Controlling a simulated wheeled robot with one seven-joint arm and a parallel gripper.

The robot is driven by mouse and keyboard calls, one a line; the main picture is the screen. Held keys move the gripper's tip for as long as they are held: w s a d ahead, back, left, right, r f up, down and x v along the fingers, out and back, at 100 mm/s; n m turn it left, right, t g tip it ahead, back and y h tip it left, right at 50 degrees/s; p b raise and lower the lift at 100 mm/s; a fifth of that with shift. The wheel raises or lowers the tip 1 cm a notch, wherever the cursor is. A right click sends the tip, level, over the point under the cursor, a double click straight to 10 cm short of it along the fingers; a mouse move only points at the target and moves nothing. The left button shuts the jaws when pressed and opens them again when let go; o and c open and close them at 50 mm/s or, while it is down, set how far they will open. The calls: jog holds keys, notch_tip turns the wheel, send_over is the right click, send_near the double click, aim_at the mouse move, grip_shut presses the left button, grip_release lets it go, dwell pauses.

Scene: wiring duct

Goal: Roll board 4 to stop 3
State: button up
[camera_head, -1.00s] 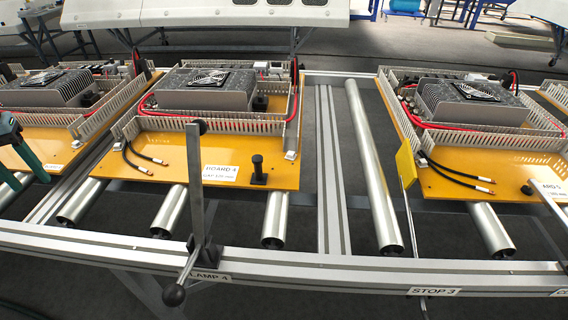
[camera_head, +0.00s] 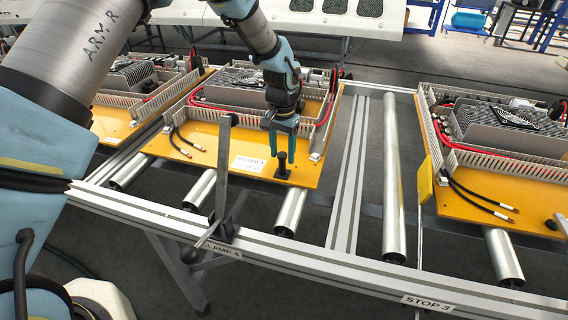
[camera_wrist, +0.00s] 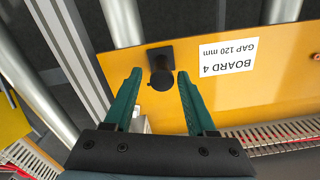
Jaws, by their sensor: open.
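Board 4 (camera_head: 207,141) is an orange plate on steel rollers. It carries a grey finned block with a fan, slotted ducts and a white label. A black knob (camera_head: 282,166) stands near its front right corner; it also shows in the wrist view (camera_wrist: 161,77). My gripper (camera_head: 282,155) is open above the knob; in the wrist view its green fingers (camera_wrist: 158,80) lie either side of it without visible contact. The clamp 4 lever (camera_head: 222,165) stands upright at the front rail. The yellow flag (camera_head: 425,180) of stop 3 stands on a rod by its label (camera_head: 428,303).
Another orange board (camera_head: 470,205) sits right of the stop flag, and one (camera_head: 112,125) sits left of board 4. A bare roller (camera_head: 392,180) and rail strips (camera_head: 347,185) lie in the open gap between board 4 and the flag.

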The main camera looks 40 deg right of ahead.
aim_at(282, 174)
jog(key=shift+w+f+p, duration=0.15)
jog(key=shift+f+p, duration=0.45)
jog(key=shift+f, duration=2.05)
jog(key=shift+c, duration=0.3)
grip_shut()
